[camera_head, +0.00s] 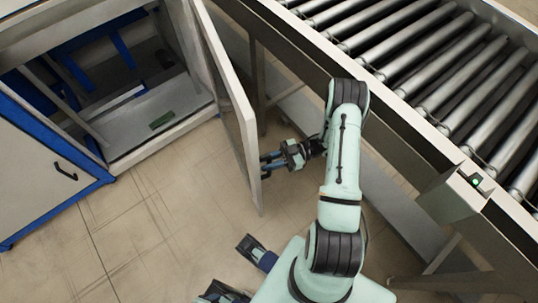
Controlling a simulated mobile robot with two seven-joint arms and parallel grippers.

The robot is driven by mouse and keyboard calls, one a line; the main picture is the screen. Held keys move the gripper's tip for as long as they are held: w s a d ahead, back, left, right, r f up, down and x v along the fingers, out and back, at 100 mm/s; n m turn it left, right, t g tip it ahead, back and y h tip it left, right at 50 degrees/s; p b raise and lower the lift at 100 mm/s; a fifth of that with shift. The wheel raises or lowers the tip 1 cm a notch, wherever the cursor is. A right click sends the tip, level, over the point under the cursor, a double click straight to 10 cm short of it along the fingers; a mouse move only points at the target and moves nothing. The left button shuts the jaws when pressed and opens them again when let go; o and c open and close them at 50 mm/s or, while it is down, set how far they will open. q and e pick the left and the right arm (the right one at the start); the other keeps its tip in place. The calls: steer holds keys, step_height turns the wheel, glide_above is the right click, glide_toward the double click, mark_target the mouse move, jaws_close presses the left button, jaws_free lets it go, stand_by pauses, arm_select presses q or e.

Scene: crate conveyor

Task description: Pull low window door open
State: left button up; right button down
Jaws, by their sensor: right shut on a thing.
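The window door (236,106) is a light panel in a grey frame, hinged on the right side of the cabinet (163,136). It stands swung well open, so the cabinet's inside shows. My right gripper (267,165) is at the door's outer face, near its free end. It is shut on the door's handle, which is mostly hidden between the fingers.
A roller conveyor (395,100) runs along the right, close to my right arm. A closed cabinet door with a black handle (66,172) and blue frame is at the left. A small green item (162,120) lies inside the cabinet. The tiled floor (160,220) in front is clear.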

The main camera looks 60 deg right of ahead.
arm_select(q)
steer(key=shift+s, duration=0.1)
arm_select(e)
steer(key=shift+s+d+f, duration=0.1)
steer(key=shift+s+f, duration=0.05)
steer(key=c, duration=1.1)
jaws_free()
arm_select(q)
steer(key=r+p, duration=0.1)
steer(key=p, duration=0.1)
steer(key=s+r+p, duration=0.1)
steer(key=r+p, duration=0.1)
steer(key=shift+s+d+g, duration=0.1)
steer(key=shift+g, duration=0.3)
arm_select(e)
step_height(320, 180, up, 20)
steer(key=shift+r, duration=0.1)
